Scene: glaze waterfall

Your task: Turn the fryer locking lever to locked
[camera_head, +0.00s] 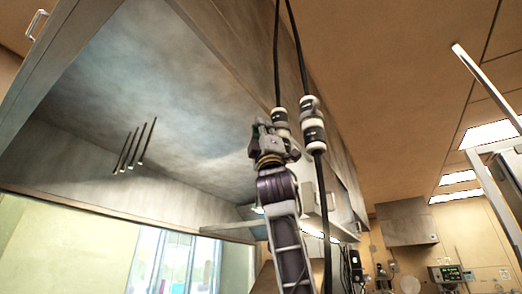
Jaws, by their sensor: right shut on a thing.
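My right gripper (264,127) is raised, at the end of my arm that comes up from the bottom of the picture. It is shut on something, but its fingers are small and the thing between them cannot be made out. The gripper overlaps the left one of two black-and-white couplings (281,123) on hanging cables; whether they touch is unclear. No fryer and no locking lever can be picked out in this upward view. My left gripper is not in view.
A large metal hood (190,75) spans the upper left, with several thin dark rods (135,146) below it. A second coupling (312,125) hangs right of my gripper on a black cable. A grey wall box (407,222) and ceiling lights (487,134) are at the right.

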